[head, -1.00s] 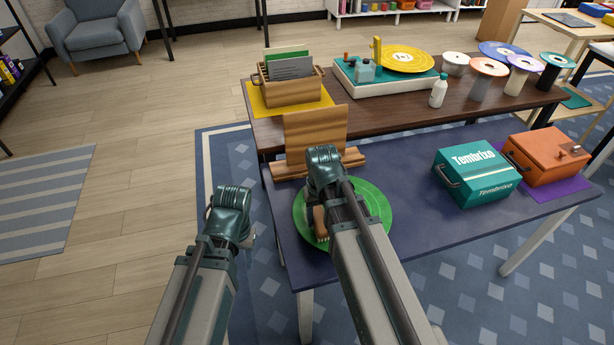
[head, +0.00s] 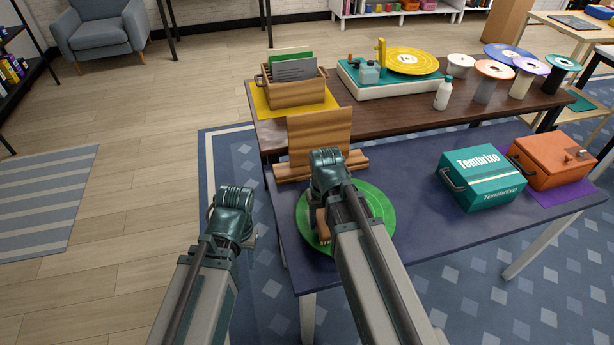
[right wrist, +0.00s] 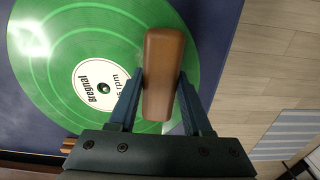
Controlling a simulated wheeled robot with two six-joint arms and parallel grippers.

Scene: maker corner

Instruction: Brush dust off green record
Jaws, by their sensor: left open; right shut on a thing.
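The green record (head: 377,217) lies flat on the blue table, partly hidden under my right arm. In the right wrist view the record (right wrist: 60,95) has a white label and a pale, dusty-looking patch (right wrist: 30,40) near its rim. My right gripper (right wrist: 159,85) is shut on a brush with a brown wooden handle (right wrist: 162,65), over the record. The brush (head: 321,228) shows only partly in the head view; its underside is hidden, so I cannot tell whether it touches the record. My left gripper (head: 250,240) is open and empty, left of the table.
A wooden stand (head: 320,135) is behind the record. A teal box (head: 480,180) and an orange case (head: 552,162) stand at right. A record crate (head: 296,95), a turntable (head: 360,85) and a white bottle (head: 443,93) are on the brown table. The blue table's middle is clear.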

